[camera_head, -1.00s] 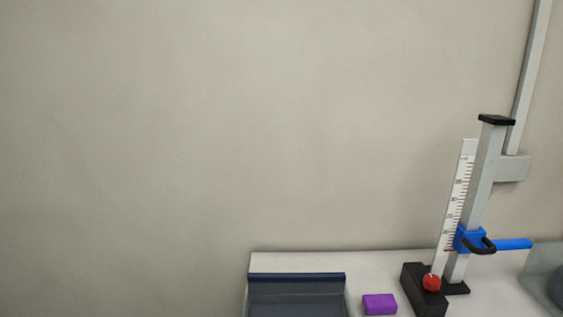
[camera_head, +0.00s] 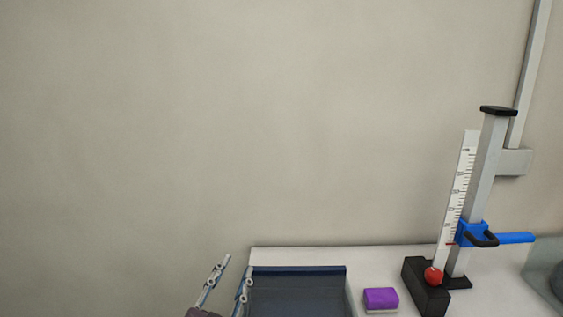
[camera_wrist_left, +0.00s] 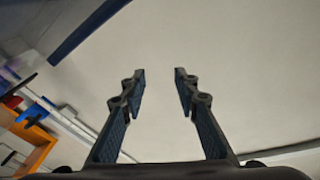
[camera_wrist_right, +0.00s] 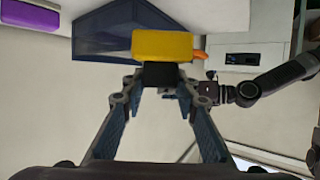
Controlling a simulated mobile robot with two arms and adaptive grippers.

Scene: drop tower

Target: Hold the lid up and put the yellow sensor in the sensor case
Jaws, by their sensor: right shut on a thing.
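The yellow sensor (camera_wrist_right: 162,46) shows in the right wrist view, with a black end between the fingertips. My right gripper (camera_wrist_right: 160,78) is shut on it; neither shows in the head view. My left gripper (camera_head: 238,264) is open and empty, at the bottom of the head view beside the left edge of a dark blue tray-like box (camera_head: 297,290). Its two parted fingers also show in the left wrist view (camera_wrist_left: 160,78). I cannot tell a sensor case or its lid for certain; a white thing with a black panel (camera_wrist_right: 228,62) stands at the right wrist view's upper right.
A purple block (camera_head: 381,299) lies right of the dark box. Farther right stands the drop tower (camera_head: 486,175) with a ruler (camera_head: 460,190), a blue clamp (camera_head: 470,235) and a red ball (camera_head: 433,275). Orange shelving (camera_wrist_left: 35,140) shows in the left wrist view.

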